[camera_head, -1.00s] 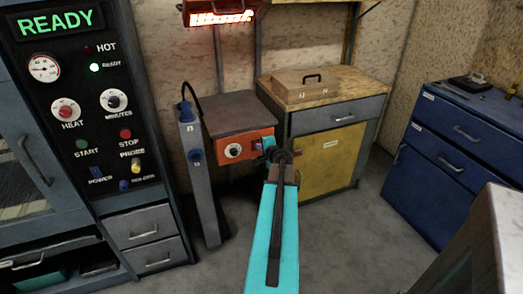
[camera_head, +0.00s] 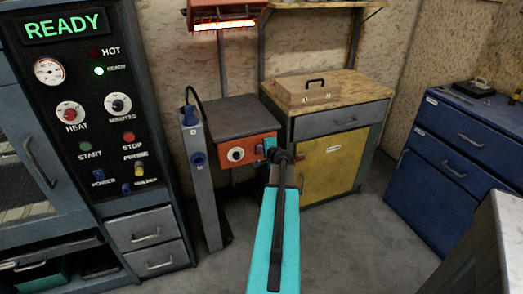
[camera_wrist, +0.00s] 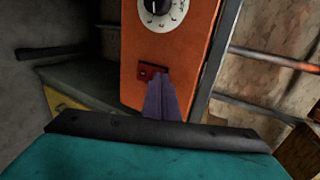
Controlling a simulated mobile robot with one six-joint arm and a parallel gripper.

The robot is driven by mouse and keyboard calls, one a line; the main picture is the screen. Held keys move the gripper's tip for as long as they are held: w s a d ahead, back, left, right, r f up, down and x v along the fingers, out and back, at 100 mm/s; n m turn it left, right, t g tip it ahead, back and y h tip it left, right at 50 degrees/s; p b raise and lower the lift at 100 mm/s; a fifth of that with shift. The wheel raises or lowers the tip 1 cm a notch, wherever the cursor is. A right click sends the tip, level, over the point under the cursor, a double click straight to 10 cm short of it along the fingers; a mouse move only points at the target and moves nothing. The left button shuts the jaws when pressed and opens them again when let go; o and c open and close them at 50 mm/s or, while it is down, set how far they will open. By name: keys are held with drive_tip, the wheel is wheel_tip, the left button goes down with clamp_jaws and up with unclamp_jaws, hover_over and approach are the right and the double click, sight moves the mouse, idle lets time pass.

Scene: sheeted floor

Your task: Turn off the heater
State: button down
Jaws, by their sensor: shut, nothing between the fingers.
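The heater has a glowing lamp (camera_head: 222,22) on a post at the top of the head view. Below it is an orange control box (camera_head: 222,147) with a white dial (camera_head: 236,155). In the wrist view the orange panel (camera_wrist: 188,62) carries the dial (camera_wrist: 160,10) and a small red switch (camera_wrist: 148,72) below it. My gripper (camera_head: 267,147) is shut and empty, in front of the panel. In the wrist view its purple fingertips (camera_wrist: 157,78) are at the red switch and cover part of it. I cannot tell whether they touch it.
A grey post (camera_head: 200,180) with a cable stands left of the heater. A cabinet with a yellow door (camera_head: 325,165) is just right of it. An oven panel (camera_head: 90,100) is at left, and blue drawers (camera_head: 450,165) at right. The floor between is clear.

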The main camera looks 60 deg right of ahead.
drive_tip(key=shift+r, duration=0.15)
drive_tip(key=shift+r+p, duration=0.45)
drive_tip(key=shift+r, duration=0.1)
drive_tip(key=shift+r, duration=0.1)
drive_tip(key=shift+s+a, duration=0.1)
drive_tip(key=r+v, duration=0.1)
drive_tip(key=v, duration=1.2)
idle(0.5)
drive_tip(key=shift+r, duration=0.1)
